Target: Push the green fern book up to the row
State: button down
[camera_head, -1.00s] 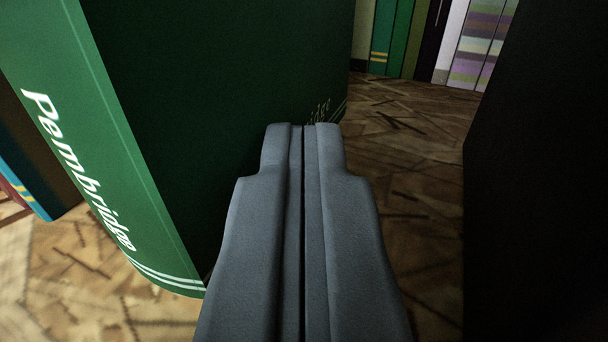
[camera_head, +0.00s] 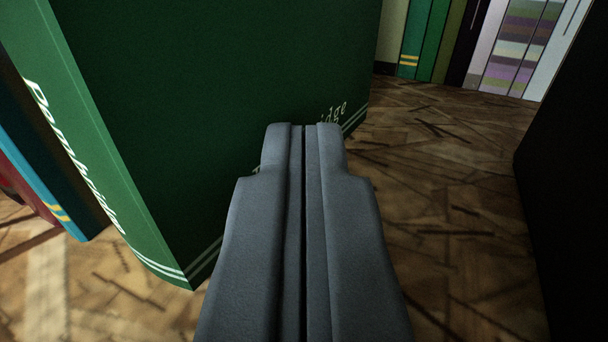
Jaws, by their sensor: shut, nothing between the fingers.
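The green fern book (camera_head: 230,80) stands upright on the wood floor, filling the upper left and centre. Its lighter green spine (camera_head: 85,150) with white lettering faces left toward me, and its dark green cover faces right. My gripper (camera_head: 304,126) is shut and empty, pointing forward at the cover's lower part. It hides some of the cover and its lettering. I cannot tell whether the fingertips touch the cover. To the left of the spine stand a blue book (camera_head: 42,165) with yellow bands and a red book (camera_head: 20,185), both partly cut off.
A black upright surface (camera_head: 570,200) closes off the right side. Several books, green, dark, white and striped (camera_head: 515,45), stand in a line at the back right. Bare wood floor (camera_head: 440,190) lies between the green book and the black surface.

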jog(key=shift+w+a+f, duration=0.1)
jog(key=shift+w+a, duration=0.15)
jog(key=shift+a, duration=0.5)
jog(key=shift+d, duration=0.15)
jog(key=shift+s+d, duration=0.15)
jog(key=shift+d, duration=0.05)
jog(key=s+a, duration=0.3)
jog(key=s, duration=0.6)
jog(key=shift+s, duration=0.25)
dwell(0.4)
